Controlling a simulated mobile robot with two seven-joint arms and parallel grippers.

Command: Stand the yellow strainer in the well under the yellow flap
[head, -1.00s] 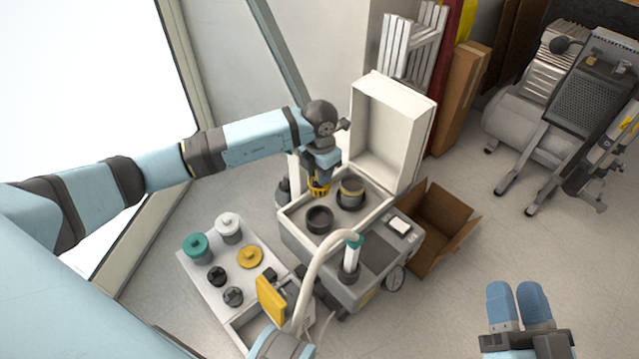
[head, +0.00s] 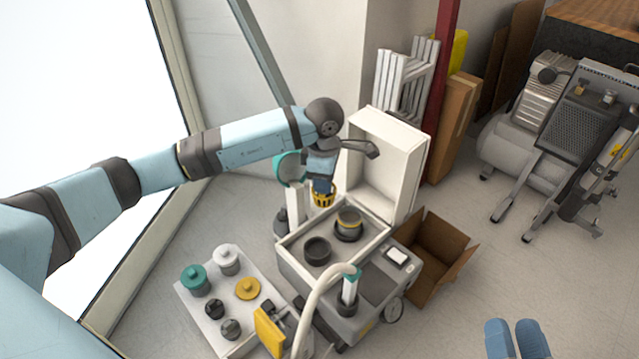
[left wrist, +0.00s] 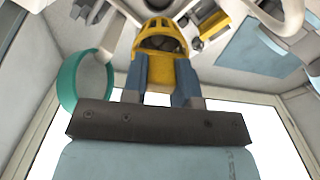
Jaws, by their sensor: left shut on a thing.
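The yellow strainer (head: 322,195), a slotted cup, is held by my left gripper (head: 321,184) above the back left part of the open grey-and-white unit. In the left wrist view the strainer (left wrist: 166,42) sits between the blue fingers (left wrist: 160,80). Two dark round wells are in the unit: a front one (head: 317,250) and a back one with a yellowish band (head: 348,224). The strainer is apart from both. I cannot tell which part is the yellow flap. My right gripper (head: 515,338) is at the bottom right, away from the unit; its finger gap is unclear.
A white lid (head: 385,155) stands open behind the wells. A teal round piece (head: 289,168) stands left of the strainer. A pale hose (head: 313,295) and a yellow panel (head: 268,332) are in front. A tray (head: 202,318) holds several parts; a cardboard box (head: 437,255) stands right.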

